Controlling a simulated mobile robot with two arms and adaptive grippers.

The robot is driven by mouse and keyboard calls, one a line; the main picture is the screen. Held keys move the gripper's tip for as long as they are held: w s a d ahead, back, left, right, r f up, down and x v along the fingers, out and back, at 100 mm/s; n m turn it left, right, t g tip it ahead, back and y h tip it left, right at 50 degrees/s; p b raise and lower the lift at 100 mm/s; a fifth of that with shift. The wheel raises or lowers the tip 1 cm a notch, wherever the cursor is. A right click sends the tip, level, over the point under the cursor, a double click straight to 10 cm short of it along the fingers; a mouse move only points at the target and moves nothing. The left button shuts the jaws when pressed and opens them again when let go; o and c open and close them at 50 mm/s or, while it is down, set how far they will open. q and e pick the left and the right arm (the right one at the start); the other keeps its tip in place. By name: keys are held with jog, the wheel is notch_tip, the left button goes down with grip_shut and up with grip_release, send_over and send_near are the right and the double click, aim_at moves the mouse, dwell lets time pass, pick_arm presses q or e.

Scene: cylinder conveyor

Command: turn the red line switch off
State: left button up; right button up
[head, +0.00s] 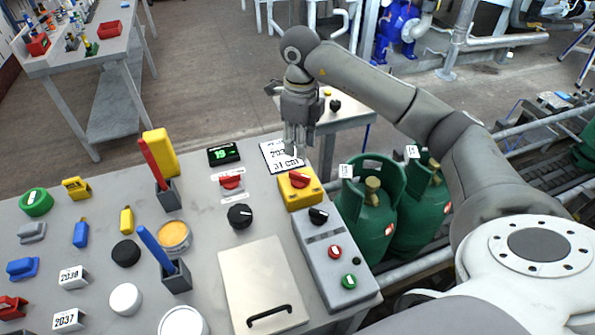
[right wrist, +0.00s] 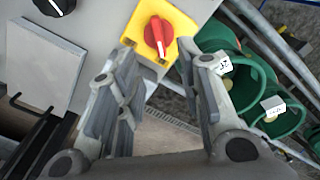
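A red rotary switch (head: 299,180) sits on a yellow box at the right part of the grey table. The right wrist view shows its red handle (right wrist: 157,36) with a white mark. A smaller red switch (head: 231,183) lies to its left, between white labels; I cannot tell its setting. My right gripper (head: 297,147) points down above and just behind the yellow box. In the right wrist view (right wrist: 158,55) its fingers are apart with nothing between them, and the red handle shows beyond the fingertips. My left gripper is not in view.
A grey control box (head: 322,252) with black, red and green controls stands in front of the yellow box. A black knob (head: 240,216) and a lidded panel (head: 262,282) are to the left. Green gas cylinders (head: 367,215) stand close on the right.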

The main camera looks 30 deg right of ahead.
aim_at(300, 174)
notch_tip(300, 174, down, 11)
jog(key=shift+r+p, duration=0.2)
jog(key=shift+p, duration=0.75)
grip_shut()
